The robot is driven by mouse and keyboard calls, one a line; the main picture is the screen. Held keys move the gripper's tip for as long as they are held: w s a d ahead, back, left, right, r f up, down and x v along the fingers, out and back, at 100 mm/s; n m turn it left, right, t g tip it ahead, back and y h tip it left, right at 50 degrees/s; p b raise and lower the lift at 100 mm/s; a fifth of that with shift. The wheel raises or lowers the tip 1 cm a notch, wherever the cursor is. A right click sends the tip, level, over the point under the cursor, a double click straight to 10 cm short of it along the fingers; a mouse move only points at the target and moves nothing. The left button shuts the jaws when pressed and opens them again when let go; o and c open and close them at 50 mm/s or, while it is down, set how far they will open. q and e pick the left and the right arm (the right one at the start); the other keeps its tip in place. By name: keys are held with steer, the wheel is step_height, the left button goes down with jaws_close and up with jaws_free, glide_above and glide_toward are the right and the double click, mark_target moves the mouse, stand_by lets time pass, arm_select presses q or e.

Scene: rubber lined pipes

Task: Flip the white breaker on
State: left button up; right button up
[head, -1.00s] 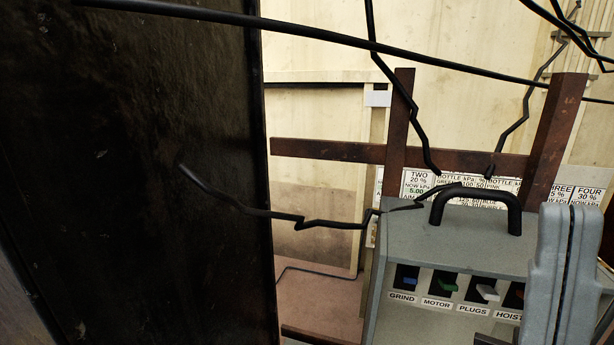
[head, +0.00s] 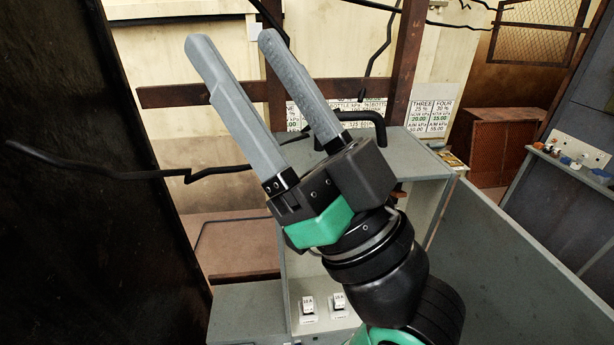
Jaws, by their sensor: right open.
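My right gripper (head: 232,45) is open, with two long grey fingers apart and nothing between them. It points up and left in front of the grey breaker box (head: 405,150). The gripper and my arm cover most of the box's front. The row of coloured breakers, including the white one labelled PLUGS, is hidden now. Low on the box two small white switch-like parts (head: 308,305) show; their labels are too small to read. My left gripper is not in view.
A black handle (head: 378,123) stands on the box top, close behind my gripper. A dark panel (head: 90,170) fills the left side. Black cables hang around, one (head: 110,176) crossing at left. A grey wall-like panel (head: 490,250) stands right of the box. Signs (head: 432,116) are behind.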

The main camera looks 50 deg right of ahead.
steer(key=s+d+f+m+g+h+b, duration=0.3)
steer(key=d+f+h, duration=0.35)
steer(key=f, duration=0.55)
steer(key=s+d+f+m+g+h+b, duration=0.1)
steer(key=d+f+m+g+h+b, duration=0.15)
steer(key=d+f+g+h, duration=0.6)
steer(key=s+d+f+m+t+h+b, duration=0.15)
steer(key=d+f+m, duration=0.35)
steer(key=f, duration=1)
steer(key=shift+n+g+h, duration=0.25)
steer(key=shift+n+g, duration=0.15)
steer(key=shift+n, duration=0.35)
steer(key=p+x, duration=0.1)
steer(key=x, duration=0.3)
steer(key=p+x, duration=0.1)
steer(key=x, duration=0.3)
steer(key=s+d+p+x, duration=0.1)
steer(key=x, duration=0.3)
steer(key=shift+s+r+p, duration=0.15)
steer(key=shift+r+p, duration=0.15)
steer(key=shift+p, duration=0.05)
steer(key=shift+a, duration=0.1)
jaws_close()
